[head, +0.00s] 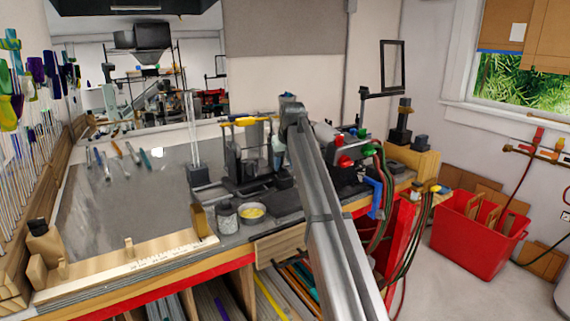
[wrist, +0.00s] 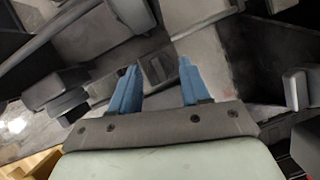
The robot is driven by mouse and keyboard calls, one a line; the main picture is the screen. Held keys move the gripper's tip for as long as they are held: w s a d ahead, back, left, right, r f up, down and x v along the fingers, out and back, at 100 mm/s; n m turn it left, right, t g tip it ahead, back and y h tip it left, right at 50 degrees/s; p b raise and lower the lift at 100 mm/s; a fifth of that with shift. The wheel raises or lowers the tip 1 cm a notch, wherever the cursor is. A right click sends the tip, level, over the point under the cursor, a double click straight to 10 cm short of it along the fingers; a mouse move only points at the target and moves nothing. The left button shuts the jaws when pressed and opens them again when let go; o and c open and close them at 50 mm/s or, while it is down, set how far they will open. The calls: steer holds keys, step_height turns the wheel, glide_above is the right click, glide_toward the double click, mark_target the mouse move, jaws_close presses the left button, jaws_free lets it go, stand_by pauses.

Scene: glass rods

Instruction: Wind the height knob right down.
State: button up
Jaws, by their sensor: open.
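My gripper (wrist: 158,65) shows in the wrist view as two blue fingers, spread apart with nothing held between them. Below and beyond the fingers are grey and dark blocky machine parts. A dark upright part (wrist: 296,89) stands to the right, apart from the fingers. I cannot tell which part is the height knob. In the head view my arm reaches over the bench and hides part of the equipment; the fingers cannot be made out clearly there. A dark stand with a yellow bar (head: 248,121) is left of the arm.
A jar (head: 226,217) and a bowl with yellow contents (head: 251,212) sit near the bench front. Burner gear with a red knob (head: 345,161) and hoses is right of my arm. A red bin (head: 480,238) stands right.

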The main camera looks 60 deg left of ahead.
steer(key=v, duration=1.3)
steer(key=shift+d+r, duration=0.2)
steer(key=shift+r, duration=0.15)
